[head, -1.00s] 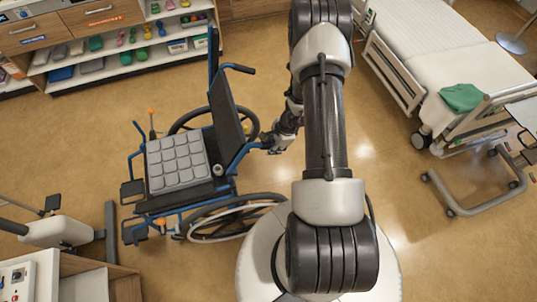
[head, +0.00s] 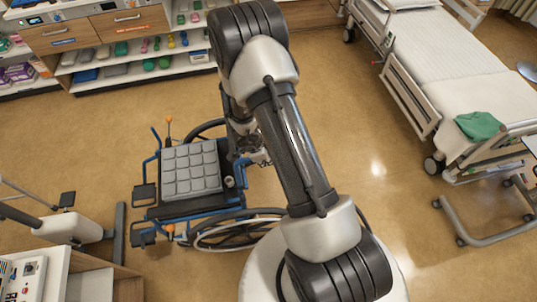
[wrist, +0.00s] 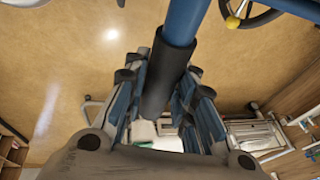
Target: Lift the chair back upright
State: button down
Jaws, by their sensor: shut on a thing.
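A wheelchair with a blue frame (head: 196,209) stands on its wheels left of centre in the head view. A grey padded cushion (head: 190,170) lies on its dark seat. My arm hides most of the wheelchair's back in this view. My gripper (head: 255,158) is at the rear of the seat, partly hidden by my own arm. In the wrist view, a black push-handle grip (wrist: 168,72) on a blue tube (wrist: 184,20) runs between the blue-padded fingers of my gripper (wrist: 158,85). The fingers are shut on this grip.
A bed (head: 440,62) with a green cloth (head: 478,126) stands at the right. Shelves (head: 130,67) are at the back left. An exercise machine (head: 72,229) and a low cabinet (head: 88,284) are at the left front. Floor between wheelchair and bed is clear.

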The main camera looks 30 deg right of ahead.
jog(key=shift+w+r, duration=0.1)
jog(key=shift+w, duration=0.05)
jog(key=c, duration=1.3)
grip_release()
jog(key=v, duration=1.2)
